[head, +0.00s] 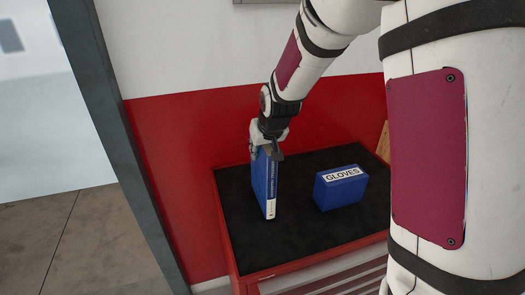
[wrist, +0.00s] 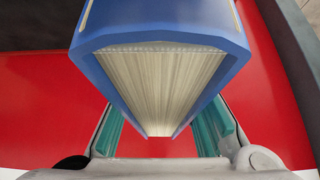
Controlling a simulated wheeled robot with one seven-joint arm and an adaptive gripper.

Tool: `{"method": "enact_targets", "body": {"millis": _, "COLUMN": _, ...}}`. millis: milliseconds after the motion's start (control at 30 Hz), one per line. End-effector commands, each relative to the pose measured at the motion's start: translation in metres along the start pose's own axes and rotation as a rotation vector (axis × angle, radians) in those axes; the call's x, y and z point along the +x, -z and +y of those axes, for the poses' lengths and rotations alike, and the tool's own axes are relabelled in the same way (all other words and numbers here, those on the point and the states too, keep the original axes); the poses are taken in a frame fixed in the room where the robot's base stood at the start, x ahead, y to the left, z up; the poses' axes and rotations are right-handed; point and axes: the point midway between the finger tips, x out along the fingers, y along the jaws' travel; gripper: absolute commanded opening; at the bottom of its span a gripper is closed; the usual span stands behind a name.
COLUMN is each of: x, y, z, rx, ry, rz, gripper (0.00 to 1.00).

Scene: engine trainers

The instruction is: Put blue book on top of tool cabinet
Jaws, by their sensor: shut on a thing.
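The blue book (head: 264,187) stands upright at the left part of the tool cabinet's black top, its spine facing the camera. My gripper (head: 267,153) is shut on the book's upper end from above. In the wrist view the blue book (wrist: 160,75) fills the middle, its page edges showing between the two teal finger pads (wrist: 165,138). The tool cabinet (head: 300,235) is red with a black top. I cannot tell whether the book's lower end touches the top or hangs just above it.
A blue box labelled GLOVES (head: 341,188) sits on the cabinet top, right of the book, with a clear gap between. A wooden piece (head: 383,141) shows at the back right. A red and white wall (head: 190,130) stands behind, and a grey door frame (head: 115,130) at left.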

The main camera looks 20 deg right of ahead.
Motion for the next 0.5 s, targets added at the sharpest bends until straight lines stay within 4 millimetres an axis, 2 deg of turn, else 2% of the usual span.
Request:
{"method": "enact_targets", "body": {"millis": 467, "x": 0.0075, "y": -0.0036, "z": 0.0001, "rx": 0.0, "ry": 0.0, "rz": 0.005, "gripper": 0.0}}
{"method": "enact_targets", "body": {"millis": 500, "x": 0.0084, "y": -0.0054, "z": 0.0, "rx": 0.0, "ry": 0.0, "rz": 0.001, "gripper": 0.31}}
